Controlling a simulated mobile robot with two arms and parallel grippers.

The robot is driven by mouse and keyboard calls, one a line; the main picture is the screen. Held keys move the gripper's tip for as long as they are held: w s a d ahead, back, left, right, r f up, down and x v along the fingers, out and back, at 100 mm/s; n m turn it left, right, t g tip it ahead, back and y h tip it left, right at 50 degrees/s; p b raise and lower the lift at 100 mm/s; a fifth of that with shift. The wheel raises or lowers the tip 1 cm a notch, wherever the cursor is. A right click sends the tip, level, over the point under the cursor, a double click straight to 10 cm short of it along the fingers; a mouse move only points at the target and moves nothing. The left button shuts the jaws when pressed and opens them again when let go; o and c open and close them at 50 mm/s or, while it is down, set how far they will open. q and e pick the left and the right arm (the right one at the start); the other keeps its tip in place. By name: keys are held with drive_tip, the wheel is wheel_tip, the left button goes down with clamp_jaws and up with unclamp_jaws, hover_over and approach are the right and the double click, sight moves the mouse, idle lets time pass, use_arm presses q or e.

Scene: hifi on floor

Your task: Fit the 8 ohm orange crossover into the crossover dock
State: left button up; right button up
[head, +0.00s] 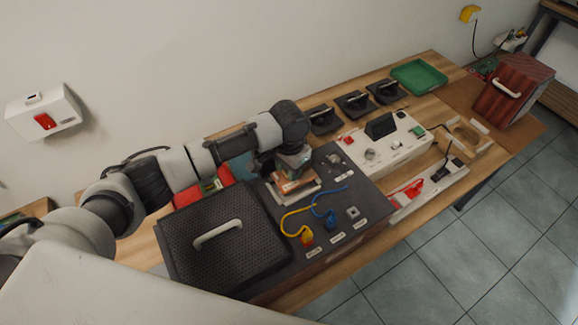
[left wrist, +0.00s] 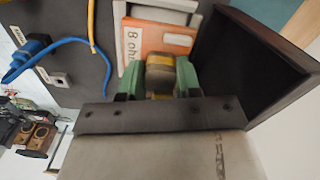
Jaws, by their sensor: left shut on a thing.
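The orange crossover (left wrist: 178,50), marked "8 ohm", carries a yellow and dark coil (left wrist: 160,72). My left gripper (left wrist: 157,84) is shut on this coil, with a green finger on each side. In the head view the left gripper (head: 292,164) reaches down over the dark panel, with the crossover (head: 293,184) under it. The white-framed crossover dock (head: 300,194) is directly below and around the crossover's edges; it also shows in the left wrist view (left wrist: 165,14). I cannot tell whether the crossover is fully seated. My right gripper is not in view.
A perforated black cover with a white handle (head: 217,233) lies left on the panel. Yellow (head: 306,236) and blue (head: 329,217) plugs with cables lie near the dock. A white tester box (head: 385,137), green tray (head: 418,76) and several black handled pieces (head: 354,102) stand further right.

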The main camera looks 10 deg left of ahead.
use_arm(q)
drive_tip(key=shift+f, duration=0.1)
drive_tip(key=shift+f+b, duration=1.3)
drive_tip(key=shift+f, duration=1.4)
drive_tip(key=o, duration=1.1)
drive_tip(key=shift+c, duration=0.2)
drive_tip(key=shift+w+r, duration=0.1)
drive_tip(key=shift+r, duration=0.2)
drive_tip(key=r, duration=0.3)
drive_tip(key=r+b, duration=0.1)
drive_tip(key=r, duration=0.6)
drive_tip(key=shift+s+d+r, duration=0.1)
drive_tip(key=shift+s+d, duration=0.1)
drive_tip(key=shift+d, duration=0.05)
